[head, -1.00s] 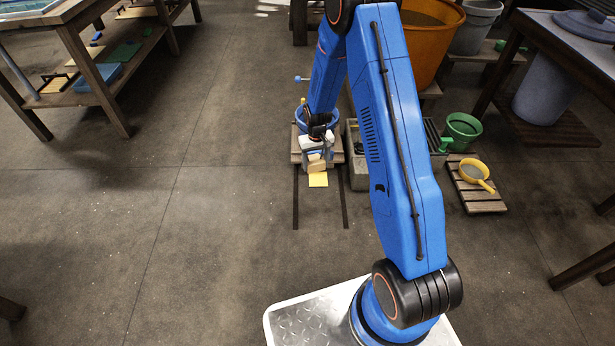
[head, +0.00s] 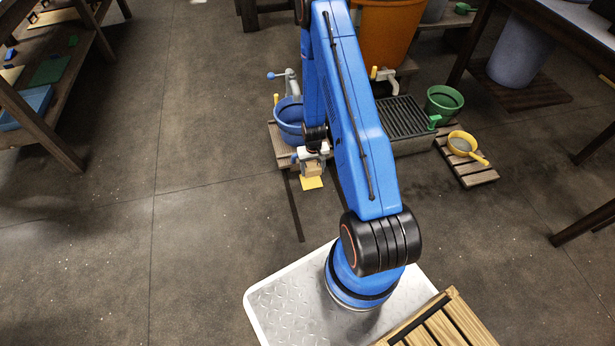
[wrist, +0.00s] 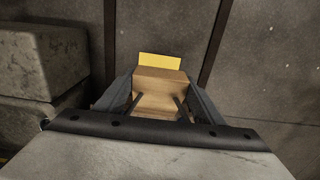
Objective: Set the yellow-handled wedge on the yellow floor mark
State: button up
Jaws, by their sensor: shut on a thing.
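My gripper (head: 312,162) is low over the floor, in front of the small wooden platform with the blue tub. It is shut on the wedge (head: 314,171), a tan wooden block. In the wrist view the wedge (wrist: 158,92) sits between the two grey fingers. Its yellow handle cannot be made out. The yellow floor mark (head: 312,184) lies just in front of the wedge in the head view, and it also shows past the wedge's far edge in the wrist view (wrist: 160,61). I cannot tell whether the wedge touches the floor.
A blue tub (head: 289,122) stands on the wooden platform (head: 276,146) behind my gripper. A grated stone trough (head: 408,140) is to the right, with a green bucket (head: 444,103) and a yellow pan (head: 462,143) beyond. Dark strips (head: 294,208) run along the floor. Open floor lies left.

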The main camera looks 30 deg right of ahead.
jog(key=shift+f, duration=4.8)
jog(key=shift+f, duration=0.1)
jog(key=o, duration=1.2)
jog(key=shift+c, duration=0.2)
